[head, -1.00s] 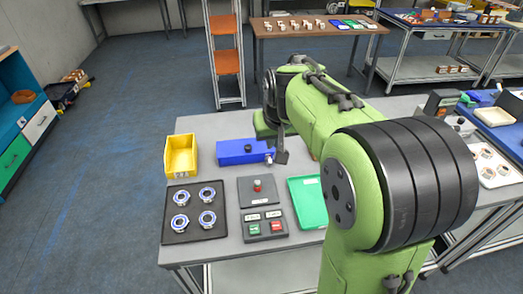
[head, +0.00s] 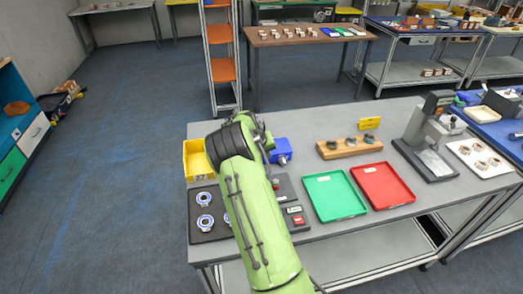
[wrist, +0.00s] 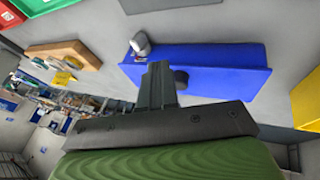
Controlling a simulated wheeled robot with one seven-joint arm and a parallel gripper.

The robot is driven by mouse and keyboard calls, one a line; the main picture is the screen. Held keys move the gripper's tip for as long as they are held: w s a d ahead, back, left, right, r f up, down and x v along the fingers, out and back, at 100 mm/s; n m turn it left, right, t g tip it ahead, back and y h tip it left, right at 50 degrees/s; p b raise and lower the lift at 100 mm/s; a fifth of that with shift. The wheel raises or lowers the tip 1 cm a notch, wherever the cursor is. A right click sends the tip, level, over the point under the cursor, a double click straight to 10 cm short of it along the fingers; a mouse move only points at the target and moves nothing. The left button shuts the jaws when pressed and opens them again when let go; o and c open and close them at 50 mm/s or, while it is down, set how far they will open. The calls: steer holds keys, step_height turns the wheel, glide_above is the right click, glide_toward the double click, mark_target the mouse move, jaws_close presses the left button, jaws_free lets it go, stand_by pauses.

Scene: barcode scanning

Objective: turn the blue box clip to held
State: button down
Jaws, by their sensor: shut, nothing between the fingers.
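The blue box (head: 281,152) is on the grey table. In the head view my arm covers most of it, and only its right end shows. In the wrist view the blue box (wrist: 225,62) fills the upper middle, with a dark round knob (wrist: 181,79) on it. A small grey rounded piece (wrist: 141,42), perhaps the clip, is at its left end. My gripper (wrist: 158,68) is shut and empty, its fingers overlapping the box's near edge in the picture, left of the knob. I cannot tell whether they touch. The gripper is hidden in the head view.
A yellow bin (head: 196,160) stands left of the box. A black tray (head: 209,233) with ringed parts lies in front, partly behind my arm. Green (head: 334,195) and red (head: 383,185) trays, a wooden block (head: 349,146) and a grey stand (head: 430,140) are to the right.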

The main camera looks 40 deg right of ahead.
mark_target(285, 162)
steer(key=x, duration=0.4)
steer(key=shift+a, duration=0.15)
steer(key=shift+s+d+f+p, duration=0.1)
steer(key=shift+s+d+f, duration=0.2)
steer(key=shift+d, duration=0.25)
steer(key=shift+s+d+f+p, duration=0.15)
steer(key=shift+s+d, duration=0.15)
steer(key=shift+d, duration=0.2)
steer(key=shift+s+d+f+p, duration=0.1)
steer(key=shift+s+d+f, duration=0.2)
steer(key=shift+d, duration=0.25)
steer(key=shift+s+d+t+y+b, duration=0.3)
steer(key=shift+s+d+y+b, duration=0.05)
steer(key=shift+d+y, duration=0.25)
steer(key=shift+s+d+m+t+y, duration=0.15)
steer(key=shift+d+m+t+y, duration=0.15)
steer(key=shift+y, duration=0.3)
steer(key=y, duration=0.1)
steer(key=t+y, duration=0.1)
steer(key=d+y, duration=0.1)
steer(key=shift+s+m+t, duration=0.3)
steer(key=shift+t, duration=0.1)
steer(key=shift+s+d+f+t+y, duration=0.15)
steer(key=shift+t+y, duration=0.2)
steer(key=shift+y, duration=0.2)
steer(key=shift+s+d+f+t+y, duration=0.1)
steer(key=shift+d+t+y, duration=0.1)
steer(key=shift+t+y, duration=0.25)
steer(key=shift+d+b, duration=0.15)
steer(key=shift+b, duration=0.35)
